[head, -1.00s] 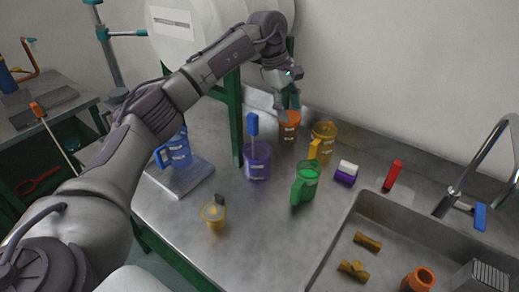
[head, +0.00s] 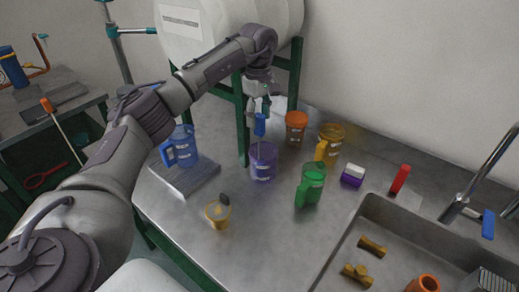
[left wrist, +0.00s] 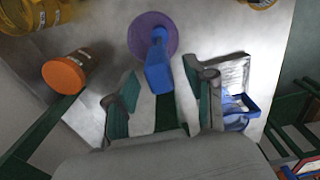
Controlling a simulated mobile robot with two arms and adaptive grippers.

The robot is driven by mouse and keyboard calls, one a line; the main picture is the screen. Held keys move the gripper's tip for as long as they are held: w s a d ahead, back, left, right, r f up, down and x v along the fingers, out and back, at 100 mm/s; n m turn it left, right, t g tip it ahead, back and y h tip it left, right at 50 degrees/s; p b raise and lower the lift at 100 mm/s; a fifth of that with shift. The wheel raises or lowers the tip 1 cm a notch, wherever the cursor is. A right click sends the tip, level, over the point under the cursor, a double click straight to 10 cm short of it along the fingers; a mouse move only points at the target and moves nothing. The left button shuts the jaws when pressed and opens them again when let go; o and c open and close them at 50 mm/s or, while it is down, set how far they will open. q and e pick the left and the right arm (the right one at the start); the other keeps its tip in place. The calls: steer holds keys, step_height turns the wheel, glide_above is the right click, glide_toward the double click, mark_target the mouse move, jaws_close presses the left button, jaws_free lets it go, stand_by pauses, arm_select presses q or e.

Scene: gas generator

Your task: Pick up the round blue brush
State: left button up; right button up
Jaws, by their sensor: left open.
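The blue brush (head: 260,126) stands upright in the purple cup (head: 263,164), with its blue handle up; its lower end is hidden inside the cup. My left gripper (head: 259,103) is open above the cup, with its fingers at the top of the handle. In the left wrist view the blue handle (left wrist: 158,66) shows in the gap between the open fingers of my left gripper (left wrist: 163,82), with the purple cup (left wrist: 141,27) beyond it. I cannot tell whether a finger touches the handle. My right gripper does not show.
An orange-lidded container (head: 296,128), an amber jug (head: 329,143) and a green jug (head: 311,184) stand right of the cup. A blue jug (head: 181,147) stands on a metal plate at left. A green post (head: 242,120) is close beside my gripper. The sink is at right.

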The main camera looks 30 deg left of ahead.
mark_target(259, 127)
arm_select(q)
steer(key=f, duration=0.4)
steer(key=shift+d+p, duration=0.2)
steer(key=shift+p, duration=0.2)
jaws_close()
